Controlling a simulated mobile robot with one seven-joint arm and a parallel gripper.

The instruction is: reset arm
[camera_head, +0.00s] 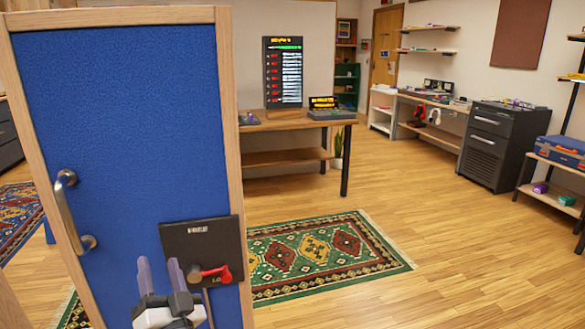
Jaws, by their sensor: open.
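My gripper (161,276) is at the lower left, its two fingers pointing up and spread apart with nothing between them. It is in front of a blue panel (130,120) with a wooden frame. A black plate (190,240) with a red lever (214,273) is mounted on the panel, just to the right of my gripper. The fingers overlap the plate's left edge in the picture; I cannot tell whether they touch it. A metal handle (66,215) is on the panel's left side. Most of my arm is out of view.
A patterned green rug (325,252) lies on the wooden floor right of the panel. Behind it stands a wooden table (290,122) with a tall display (283,72). A dark cabinet (495,145) and shelves line the right wall. The floor at front right is clear.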

